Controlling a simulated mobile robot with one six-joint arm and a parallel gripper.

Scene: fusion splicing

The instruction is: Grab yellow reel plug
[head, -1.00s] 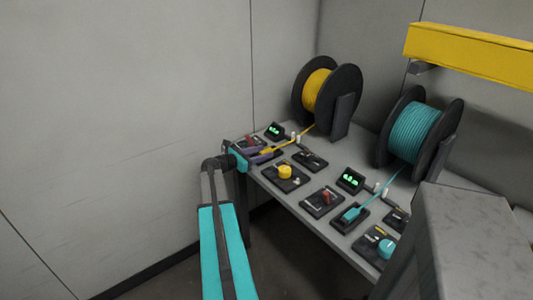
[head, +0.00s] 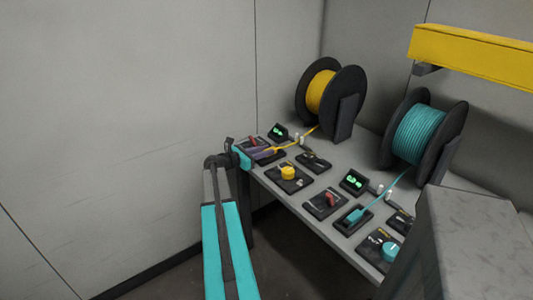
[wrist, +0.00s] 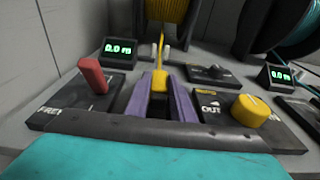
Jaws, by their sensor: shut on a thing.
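The yellow reel plug (wrist: 159,80) sits between the two purple fingers of my gripper (wrist: 159,92) in the wrist view. The gripper is shut on it, low over the panel at the table's left end. A yellow cable (wrist: 161,48) runs from the plug back to the yellow reel (wrist: 170,10). In the head view my gripper (head: 266,153) is at the left end of the table, and the yellow reel (head: 320,92) stands behind it. The plug's lower part and its seat are hidden by the fingers.
A red switch (wrist: 92,74) is left of the gripper and a yellow knob (wrist: 250,110) right of it. Displays read 0.0 (wrist: 118,48). A teal reel (head: 420,132) and teal plug (head: 355,215) are farther right on the table (head: 312,217). A wall is at left.

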